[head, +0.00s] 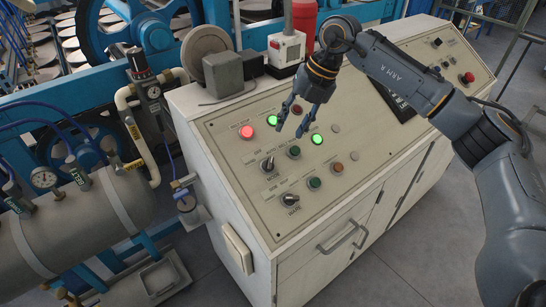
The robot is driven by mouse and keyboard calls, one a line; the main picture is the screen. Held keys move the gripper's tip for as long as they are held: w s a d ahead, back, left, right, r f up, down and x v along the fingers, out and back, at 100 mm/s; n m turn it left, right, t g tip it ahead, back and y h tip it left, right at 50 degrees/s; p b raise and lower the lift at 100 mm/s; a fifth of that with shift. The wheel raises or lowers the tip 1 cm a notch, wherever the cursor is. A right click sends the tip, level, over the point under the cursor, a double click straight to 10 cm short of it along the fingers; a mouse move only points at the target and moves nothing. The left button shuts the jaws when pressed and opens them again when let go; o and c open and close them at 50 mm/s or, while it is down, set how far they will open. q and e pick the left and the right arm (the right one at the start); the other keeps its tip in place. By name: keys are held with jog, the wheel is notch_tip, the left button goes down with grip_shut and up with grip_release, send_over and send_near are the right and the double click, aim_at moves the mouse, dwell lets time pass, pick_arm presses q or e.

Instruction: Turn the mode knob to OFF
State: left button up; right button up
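A sloped beige control panel (232,154) carries two dark selector knobs. The upper knob (268,163) sits below the lit buttons, and the lower knob (290,200) is near the panel's front edge. Their labels are too small to read, so I cannot tell which is the mode knob or its setting. My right gripper (291,129) points down above the upper part of the panel, fingers apart and empty. In the picture it is above and right of the upper knob, apart from both knobs. My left gripper is not in view.
A red emergency button (467,77) is at the far right. A grey box (228,73) and a red-and-white switch box (286,50) stand on the cabinet top. A tank (75,225) is left.

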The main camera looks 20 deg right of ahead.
aim_at(271, 162)
jog(key=p+x, duration=0.3)
jog(key=x, duration=0.9)
jog(key=shift+f, duration=0.1)
grip_shut()
